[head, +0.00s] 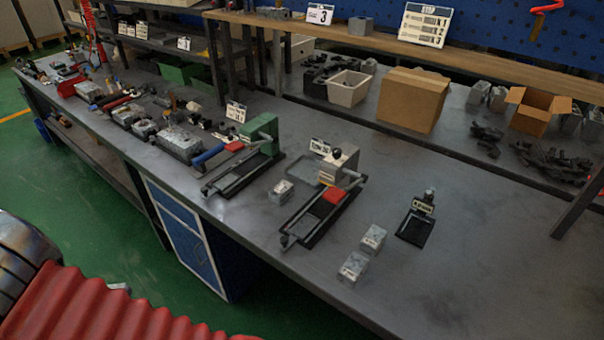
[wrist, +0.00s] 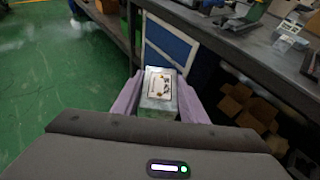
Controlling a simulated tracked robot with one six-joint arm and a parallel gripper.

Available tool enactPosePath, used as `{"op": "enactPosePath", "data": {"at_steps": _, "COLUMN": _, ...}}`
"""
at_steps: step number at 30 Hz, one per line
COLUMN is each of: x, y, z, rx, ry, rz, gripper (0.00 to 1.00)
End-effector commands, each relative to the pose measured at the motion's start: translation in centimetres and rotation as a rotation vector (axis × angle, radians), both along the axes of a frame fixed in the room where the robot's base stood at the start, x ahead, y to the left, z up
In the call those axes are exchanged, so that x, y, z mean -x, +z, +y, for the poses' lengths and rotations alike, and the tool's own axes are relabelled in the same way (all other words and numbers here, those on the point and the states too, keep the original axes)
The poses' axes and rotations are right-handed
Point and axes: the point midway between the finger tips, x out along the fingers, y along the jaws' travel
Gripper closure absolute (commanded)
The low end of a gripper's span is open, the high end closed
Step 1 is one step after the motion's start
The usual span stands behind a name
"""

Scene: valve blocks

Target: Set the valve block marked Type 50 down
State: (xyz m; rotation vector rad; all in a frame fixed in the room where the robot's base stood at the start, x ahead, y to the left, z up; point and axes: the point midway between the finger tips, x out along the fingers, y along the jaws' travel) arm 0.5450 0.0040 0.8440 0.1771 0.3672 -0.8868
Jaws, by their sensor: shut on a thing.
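In the wrist view, my gripper (wrist: 158,98) is shut on a grey metal valve block (wrist: 157,108), with one pale purple finger on each side of it. A light label with small dark and yellowish marks is on the block's face; its type is too small to read. The held block is in front of the workbench, with green floor and a blue cabinet door behind it. My gripper does not show in the head view. Three similar blocks stand on the bench there: one between the two fixtures (head: 281,191) and two nearer the front edge (head: 373,238) (head: 353,266).
A green fixture (head: 262,138) and a grey lever fixture (head: 340,165) stand on the grey bench (head: 480,270). A small black stand (head: 415,225) is right of them. Cardboard boxes (head: 412,98) and a bin (head: 348,88) are behind. The bench's front right is clear.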

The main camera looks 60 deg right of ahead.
Motion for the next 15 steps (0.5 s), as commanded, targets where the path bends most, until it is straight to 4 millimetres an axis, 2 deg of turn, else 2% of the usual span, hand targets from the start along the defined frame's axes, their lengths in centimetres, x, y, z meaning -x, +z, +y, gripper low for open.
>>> {"op": "enactPosePath", "data": {"at_steps": 5, "x": -0.7, "y": 0.2, "z": -1.2, "rx": 0.0, "ry": -0.028, "rz": -0.002, "gripper": 0.96}}
{"op": "enactPosePath", "data": {"at_steps": 8, "x": -1.6, "y": 0.5, "z": -2.9, "rx": -0.001, "ry": -0.066, "rz": -0.003, "gripper": 0.96}}
{"op": "enactPosePath", "data": {"at_steps": 11, "x": -2.8, "y": 1.0, "z": -5.4, "rx": -0.001, "ry": -0.116, "rz": -0.004, "gripper": 0.96}}
{"op": "enactPosePath", "data": {"at_steps": 15, "x": -4.5, "y": 2.0, "z": -9.8, "rx": 0.0, "ry": -0.198, "rz": -0.005, "gripper": 0.96}}
